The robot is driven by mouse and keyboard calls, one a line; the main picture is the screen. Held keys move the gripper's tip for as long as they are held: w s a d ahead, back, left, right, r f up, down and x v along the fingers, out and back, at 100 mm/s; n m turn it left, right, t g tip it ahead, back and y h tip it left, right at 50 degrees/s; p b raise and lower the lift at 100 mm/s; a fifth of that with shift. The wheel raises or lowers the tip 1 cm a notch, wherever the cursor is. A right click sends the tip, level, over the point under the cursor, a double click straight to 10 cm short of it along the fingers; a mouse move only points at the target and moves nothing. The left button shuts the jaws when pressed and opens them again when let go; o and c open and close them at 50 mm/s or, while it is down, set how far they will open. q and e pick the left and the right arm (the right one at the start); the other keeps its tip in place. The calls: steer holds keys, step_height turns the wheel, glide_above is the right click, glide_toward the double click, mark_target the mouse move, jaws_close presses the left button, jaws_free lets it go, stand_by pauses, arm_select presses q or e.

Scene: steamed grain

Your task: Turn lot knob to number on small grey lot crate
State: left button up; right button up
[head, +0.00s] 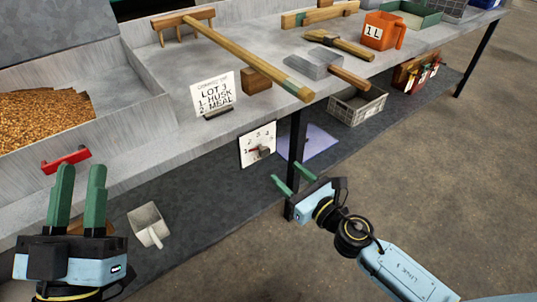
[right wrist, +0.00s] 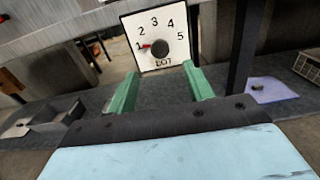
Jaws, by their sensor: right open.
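The lot knob (head: 264,152) is a dark round knob on a white dial plate (head: 247,157) numbered 1 to 5, below the bench edge. In the right wrist view the knob (right wrist: 158,49) has a red pointer at 1, with LOT printed below. My right gripper (head: 290,176) is open and empty in front of the dial; its fingertips (right wrist: 161,72) lie apart, below the knob in the picture, with no visible contact. The small grey lot crate (head: 344,112) stands under the bench; no number is readable on it. My left gripper (head: 82,168) is open and empty at the lower left.
A bench leg (head: 297,140) stands just right of the dial. A purple sheet (head: 318,138) lies behind it. A metal scoop (head: 148,222) lies at lower left. A sign (head: 213,94) and wooden tools (head: 235,55) are on the bench. Open floor lies to the right.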

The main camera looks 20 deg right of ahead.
mark_target(266, 154)
steer(key=x, duration=0.8)
steer(key=shift+w+a, duration=0.15)
steer(key=shift+w, duration=0.2)
steer(key=c, duration=1)
steer(key=shift+o, duration=0.2)
